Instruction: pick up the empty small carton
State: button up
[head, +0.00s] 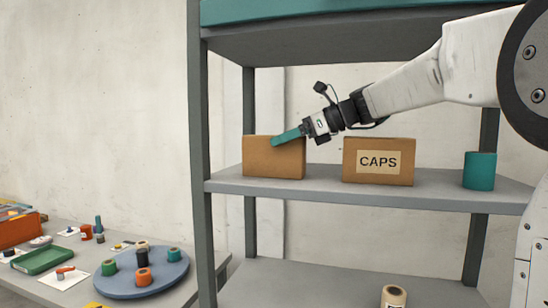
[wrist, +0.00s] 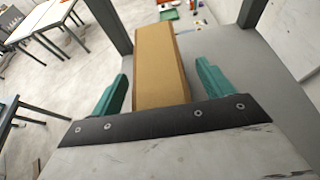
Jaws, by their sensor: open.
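A plain brown carton (head: 260,160) stands upright on the left part of the middle shelf, with no label on the side I see. A similar brown carton (head: 355,175) labelled "CAPS" stands to its right. My gripper (head: 277,139) reaches in from the right, with its teal fingers at the top of the plain carton. In the wrist view, my gripper (wrist: 162,84) is open, with one finger on each side of a brown carton (wrist: 158,55). Gaps show beside the carton, so it is not clamped. I cannot tell what is inside either carton.
The grey shelf (head: 322,187) also holds a teal cylinder (head: 480,170) at right. A grey shelf post (head: 202,200) stands left of the plain carton. A table at lower left holds a round blue tray (head: 180,284) with several spools. A roll (head: 393,296) sits lower down.

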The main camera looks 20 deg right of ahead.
jog(key=shift+w+a+f, duration=0.2)
jog(key=shift+w+a, duration=0.05)
jog(key=shift+a, duration=0.25)
jog(key=c, duration=1.3)
jog(key=shift+o, duration=0.2)
jog(key=shift+r, duration=0.2)
